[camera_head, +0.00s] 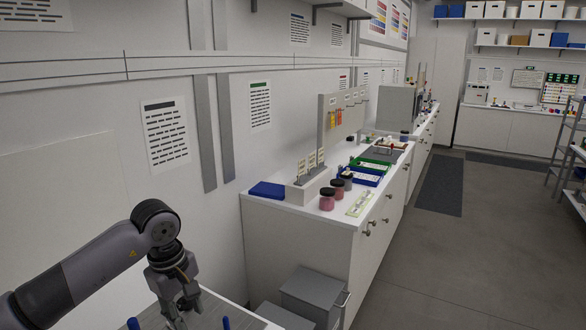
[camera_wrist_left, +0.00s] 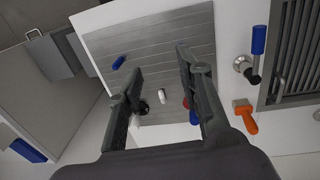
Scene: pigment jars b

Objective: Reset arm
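My left gripper (camera_head: 180,305) hangs over a grey slatted board at the lower left in the head view. In the left wrist view my left gripper (camera_wrist_left: 158,75) is open, its two fingers spread apart with nothing held between them. A small white piece (camera_wrist_left: 163,95) lies on the grey board (camera_wrist_left: 150,35) below, seen between the fingers. A dark round piece is partly hidden by the left-hand finger, and red and blue pieces by the right-hand one. My right gripper is in neither view.
A blue-handled item (camera_wrist_left: 118,62) lies on the board. A blue-handled tool (camera_wrist_left: 258,40), an orange-handled tool (camera_wrist_left: 245,118) and a dark grille (camera_wrist_left: 295,50) are to the right. Pink jars (camera_head: 327,200) with dark lids stand on the wall counter (camera_head: 300,240). The floor aisle (camera_head: 450,250) is clear.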

